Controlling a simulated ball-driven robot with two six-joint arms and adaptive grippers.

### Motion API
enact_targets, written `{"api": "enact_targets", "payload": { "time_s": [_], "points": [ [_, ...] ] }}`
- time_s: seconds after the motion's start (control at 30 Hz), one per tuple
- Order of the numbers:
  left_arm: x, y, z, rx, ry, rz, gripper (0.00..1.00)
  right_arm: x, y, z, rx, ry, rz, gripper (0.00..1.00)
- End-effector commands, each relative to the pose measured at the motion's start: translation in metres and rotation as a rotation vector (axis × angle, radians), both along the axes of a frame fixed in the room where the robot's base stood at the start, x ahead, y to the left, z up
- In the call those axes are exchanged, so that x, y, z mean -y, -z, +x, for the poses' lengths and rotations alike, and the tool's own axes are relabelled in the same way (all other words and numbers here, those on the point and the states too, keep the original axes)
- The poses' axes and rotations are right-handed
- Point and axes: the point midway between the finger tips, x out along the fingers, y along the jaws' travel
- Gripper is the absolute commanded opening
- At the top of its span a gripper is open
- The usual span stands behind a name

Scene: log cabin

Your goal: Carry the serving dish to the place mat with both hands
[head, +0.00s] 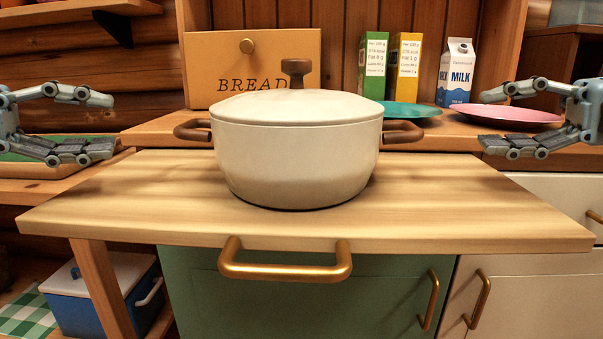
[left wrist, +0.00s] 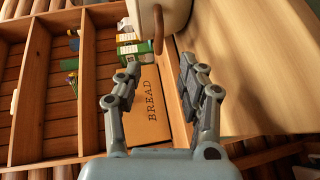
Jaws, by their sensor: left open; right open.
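The serving dish (head: 297,160) is a cream pot with a lid, a brown knob and a brown handle on each side. It stands upright on a light wooden table in the head view. My left gripper (head: 112,124) is open and empty, left of the left handle (head: 193,130) and apart from it. In the left wrist view that handle (left wrist: 158,30) shows beyond the open fingers (left wrist: 159,76). My right gripper (head: 495,116) is open and empty, right of the right handle (head: 402,131) and apart from it. I cannot make out a place mat for certain.
Behind the pot are a bread box (head: 225,62), two cartons, a milk carton (head: 457,75), a teal plate (head: 410,110) and a pink plate (head: 520,115). The tabletop (head: 120,205) is bare around the pot. A green checkered cloth (head: 22,316) lies low at left.

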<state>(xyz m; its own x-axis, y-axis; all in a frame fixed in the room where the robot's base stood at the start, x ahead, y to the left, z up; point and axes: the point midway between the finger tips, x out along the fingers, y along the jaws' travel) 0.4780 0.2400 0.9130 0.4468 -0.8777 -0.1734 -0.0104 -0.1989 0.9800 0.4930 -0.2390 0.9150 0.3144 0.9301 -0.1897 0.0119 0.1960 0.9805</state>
Motion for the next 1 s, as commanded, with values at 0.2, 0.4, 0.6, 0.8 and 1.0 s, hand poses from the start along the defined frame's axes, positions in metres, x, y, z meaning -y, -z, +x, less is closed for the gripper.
{"api": "enact_targets", "payload": {
  "time_s": [0.2, 0.4, 0.6, 0.8, 1.0],
  "points": [
    [0.000, -0.002, 0.000, 0.004, 0.001, 0.001, 0.40, 0.000, -0.002, 0.000, 0.002, 0.000, -0.001, 0.42],
    [0.004, -0.001, 0.002, 0.005, 0.001, -0.005, 0.40, -0.005, 0.000, 0.001, 0.003, -0.001, 0.003, 0.42],
    [0.022, 0.001, 0.011, 0.008, 0.001, -0.011, 0.40, -0.024, 0.002, 0.008, 0.003, -0.002, 0.007, 0.42],
    [0.048, 0.006, 0.024, 0.005, 0.000, -0.011, 0.40, -0.051, 0.008, 0.017, 0.004, -0.002, 0.008, 0.42],
    [0.073, 0.011, 0.037, 0.001, -0.001, -0.009, 0.40, -0.078, 0.013, 0.026, 0.002, -0.001, 0.008, 0.42]
  ]
}}
